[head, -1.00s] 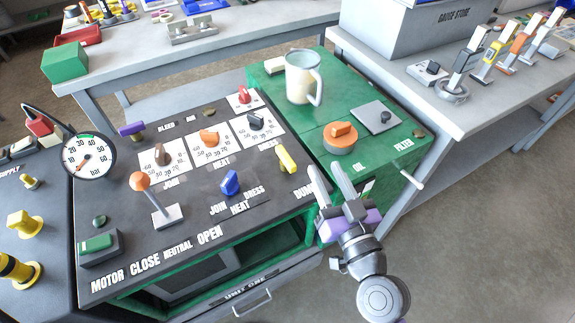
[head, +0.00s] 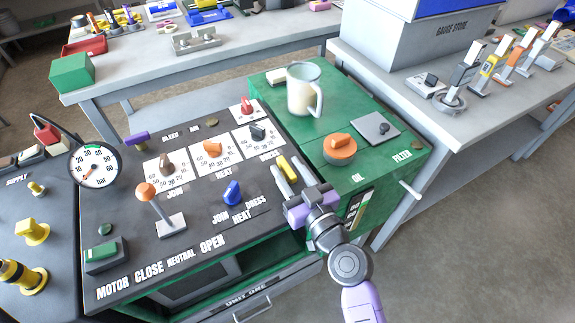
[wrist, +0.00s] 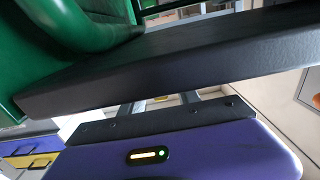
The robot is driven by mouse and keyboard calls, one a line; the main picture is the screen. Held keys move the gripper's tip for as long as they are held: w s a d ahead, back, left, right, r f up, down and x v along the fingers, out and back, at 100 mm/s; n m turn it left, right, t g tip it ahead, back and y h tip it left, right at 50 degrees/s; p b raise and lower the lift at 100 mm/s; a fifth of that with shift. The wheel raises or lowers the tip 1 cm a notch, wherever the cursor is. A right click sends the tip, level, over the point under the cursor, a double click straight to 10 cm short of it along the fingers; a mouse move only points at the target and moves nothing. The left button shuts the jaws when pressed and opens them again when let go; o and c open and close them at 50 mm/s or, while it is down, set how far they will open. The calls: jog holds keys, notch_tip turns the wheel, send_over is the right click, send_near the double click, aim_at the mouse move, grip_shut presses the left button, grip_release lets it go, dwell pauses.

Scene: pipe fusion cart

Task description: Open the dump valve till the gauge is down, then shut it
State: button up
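The dump valve's yellow lever (head: 287,167) stands at the right edge of the dark console top, by a partly hidden label. My gripper (head: 285,164) is open, its two grey fingers on either side of the lever in the head view. A gap seems to show between the fingers and the lever; contact cannot be told. The round white pressure gauge (head: 95,165) stands at the console's left; its needle is too small to read surely. In the wrist view my purple gripper body (wrist: 190,155) lies below a dark edge, which hides the fingertips and lever.
The console top (head: 140,225) also carries an orange-knobbed lever (head: 146,191), a blue knob (head: 232,193) and several dials. A green cabinet (head: 365,170) with a pale jug (head: 303,90) adjoins on the right. Floor is open at the lower right.

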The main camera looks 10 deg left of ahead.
jog(key=shift+w+a, duration=0.25)
jog(key=shift+w, duration=0.05)
grip_shut()
